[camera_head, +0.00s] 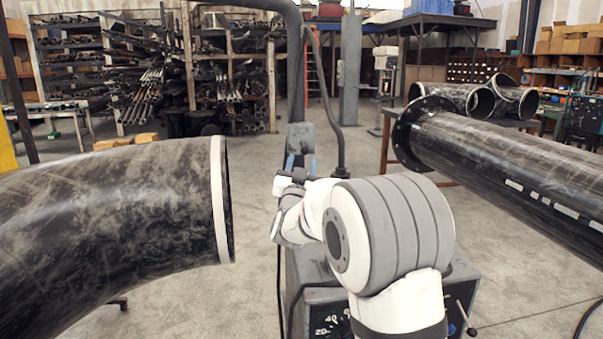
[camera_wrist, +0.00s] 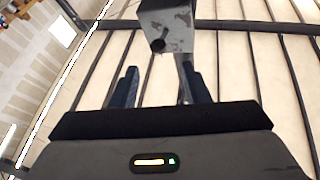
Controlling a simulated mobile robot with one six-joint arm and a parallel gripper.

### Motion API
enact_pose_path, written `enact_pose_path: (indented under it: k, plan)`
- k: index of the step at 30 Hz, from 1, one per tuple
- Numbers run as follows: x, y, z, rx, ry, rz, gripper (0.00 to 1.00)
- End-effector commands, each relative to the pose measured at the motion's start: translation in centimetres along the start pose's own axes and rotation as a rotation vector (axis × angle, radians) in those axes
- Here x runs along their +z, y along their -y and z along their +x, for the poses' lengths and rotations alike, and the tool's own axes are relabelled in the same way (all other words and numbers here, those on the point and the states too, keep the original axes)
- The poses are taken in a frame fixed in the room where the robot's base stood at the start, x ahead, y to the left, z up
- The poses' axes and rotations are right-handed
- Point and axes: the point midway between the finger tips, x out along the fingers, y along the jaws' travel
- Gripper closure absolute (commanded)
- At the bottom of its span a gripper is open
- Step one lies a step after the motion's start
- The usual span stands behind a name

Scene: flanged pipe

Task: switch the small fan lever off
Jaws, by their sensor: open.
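A small grey box (camera_head: 300,138) is fixed to a dark upright post in the middle of the head view. In the wrist view the grey box (camera_wrist: 167,28) hangs at the top, with a dark round spot on its near face. My gripper (camera_head: 300,165) is just below the box in the head view. In the wrist view my gripper (camera_wrist: 159,73) has its two blue fingers apart, with the box just beyond their tips. A thin grey piece shows beside the right finger; I cannot tell whether it is the fan lever. No lever is clearly visible in the head view.
A machine with dials (camera_head: 335,315) stands below my arm. A large black pipe elbow (camera_head: 110,220) fills the left, and a long flanged pipe (camera_head: 500,160) lies at the right. A curved hose (camera_head: 330,110) runs beside the post.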

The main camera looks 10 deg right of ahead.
Motion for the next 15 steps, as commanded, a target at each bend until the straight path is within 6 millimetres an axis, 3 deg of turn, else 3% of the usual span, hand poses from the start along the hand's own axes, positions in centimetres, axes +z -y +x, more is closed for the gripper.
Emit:
enact_pose_path:
  k: [1, 5, 15]
  plan:
    - [0.9, -0.1, -0.4, -0.001, -0.001, 0.001, 0.58]
    - [1.1, 0.0, -0.2, -0.003, -0.001, 0.002, 0.58]
    - [1.0, 0.2, 4.8, -0.005, 0.0, 0.002, 0.58]
